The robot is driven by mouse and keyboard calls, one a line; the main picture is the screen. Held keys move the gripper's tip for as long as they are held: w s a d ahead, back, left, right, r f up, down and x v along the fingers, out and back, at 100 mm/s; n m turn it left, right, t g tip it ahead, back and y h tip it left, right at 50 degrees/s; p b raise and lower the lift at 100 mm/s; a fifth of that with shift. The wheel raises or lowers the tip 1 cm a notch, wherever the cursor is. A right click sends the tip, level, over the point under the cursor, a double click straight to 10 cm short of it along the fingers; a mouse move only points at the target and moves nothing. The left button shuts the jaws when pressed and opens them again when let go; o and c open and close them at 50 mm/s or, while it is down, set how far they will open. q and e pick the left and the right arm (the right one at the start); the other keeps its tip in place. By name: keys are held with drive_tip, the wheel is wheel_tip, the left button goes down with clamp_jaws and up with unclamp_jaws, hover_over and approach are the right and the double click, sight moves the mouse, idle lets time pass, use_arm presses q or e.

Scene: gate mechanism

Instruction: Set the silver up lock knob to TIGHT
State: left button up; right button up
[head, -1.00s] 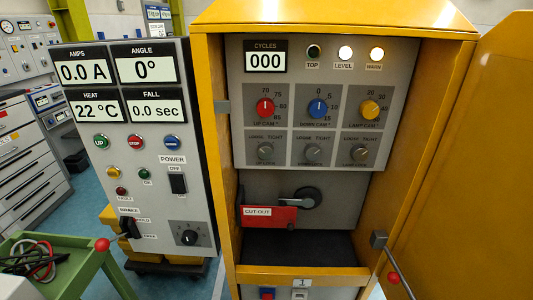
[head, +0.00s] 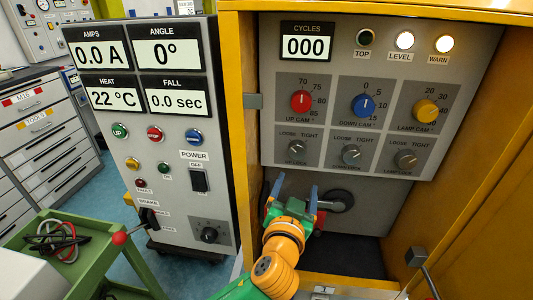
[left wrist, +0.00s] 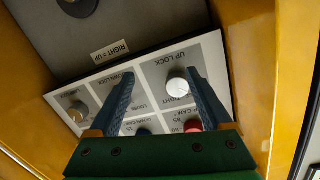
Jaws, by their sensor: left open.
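The silver up lock knob (head: 297,147) is the left one of three silver knobs in the bottom row of the grey panel, under LOOSE and TIGHT labels. Its setting is too small to read. My left gripper (head: 297,183) is open and empty, its blue fingers just below the knob in the head view. In the left wrist view the panel appears upside down; the up lock knob (left wrist: 177,87) shows between the open fingers (left wrist: 160,75), nearer the right one. I cannot see contact. My right gripper is not in view.
The red up cam knob (head: 302,101) is above the up lock knob; the down lock knob (head: 351,154) is to its right. The yellow cabinet's frame (head: 240,130) borders the panel at left. A green cart (head: 85,255) stands at lower left.

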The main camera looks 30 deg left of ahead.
sight(297, 153)
use_arm(q)
wheel_tip(297, 153, up, 5)
drive_tip(key=s+a+n+t, duration=0.1)
drive_tip(key=shift+y, duration=0.4)
drive_tip(key=x, duration=0.2)
drive_tip(key=p+x, duration=0.1)
drive_tip(key=x, duration=0.1)
drive_tip(key=p+x, duration=0.1)
drive_tip(key=x, duration=0.1)
drive_tip(key=shift+w+f, duration=0.25)
drive_tip(key=shift+s, duration=0.1)
clamp_jaws()
